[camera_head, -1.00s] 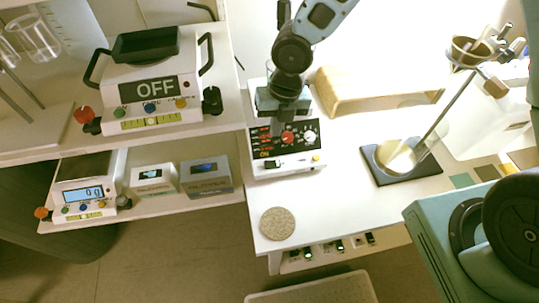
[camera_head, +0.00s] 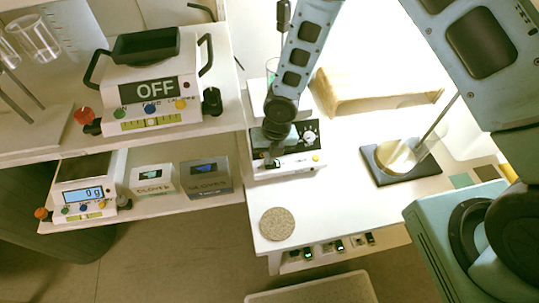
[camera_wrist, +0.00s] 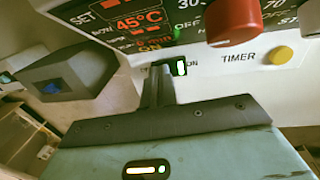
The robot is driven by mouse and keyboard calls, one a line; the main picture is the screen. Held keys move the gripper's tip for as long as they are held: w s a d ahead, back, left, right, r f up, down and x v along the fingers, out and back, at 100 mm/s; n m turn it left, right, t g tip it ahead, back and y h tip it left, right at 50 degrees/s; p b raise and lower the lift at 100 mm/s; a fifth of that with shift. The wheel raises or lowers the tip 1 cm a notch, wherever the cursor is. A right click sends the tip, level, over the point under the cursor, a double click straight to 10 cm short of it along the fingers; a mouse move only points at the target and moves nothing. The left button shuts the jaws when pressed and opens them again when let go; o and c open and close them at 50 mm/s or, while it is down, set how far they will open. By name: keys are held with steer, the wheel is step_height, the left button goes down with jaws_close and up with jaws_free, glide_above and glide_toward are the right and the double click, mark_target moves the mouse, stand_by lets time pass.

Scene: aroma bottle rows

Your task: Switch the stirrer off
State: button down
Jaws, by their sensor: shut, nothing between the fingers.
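The stirrer (camera_head: 302,160) stands on the white bench in the middle of the head view, with a black front panel, a knob and a yellow button. The wrist view shows its panel close up (camera_wrist: 165,27), with a red 45°C readout, a red knob (camera_wrist: 232,22) and a yellow button (camera_wrist: 281,55). A small switch with a green light (camera_wrist: 181,68) sits under the panel beside the letters "ON". My gripper (camera_wrist: 158,72) is shut and empty. Its fingertips are at the switch, just left of the green light; contact cannot be told. In the head view my gripper (camera_head: 271,163) covers the panel's lower left.
A device reading OFF (camera_head: 150,90) stands on the left shelf, with a scale (camera_head: 84,195) and glove boxes below. A wooden rack (camera_head: 375,95) and a flask on a dark base (camera_head: 400,175) are right of the stirrer. A cork disc (camera_head: 277,224) lies in front.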

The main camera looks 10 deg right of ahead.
steer(key=shift+a+f+h+b, duration=0.2)
steer(key=shift+f+h+b, duration=0.1)
steer(key=shift+r, duration=0.1)
steer(key=shift+s+d, duration=0.1)
steer(key=shift+d, duration=0.1)
steer(key=shift+d+p, duration=0.35)
steer(key=shift+d, duration=0.4)
steer(key=shift+r, duration=0.15)
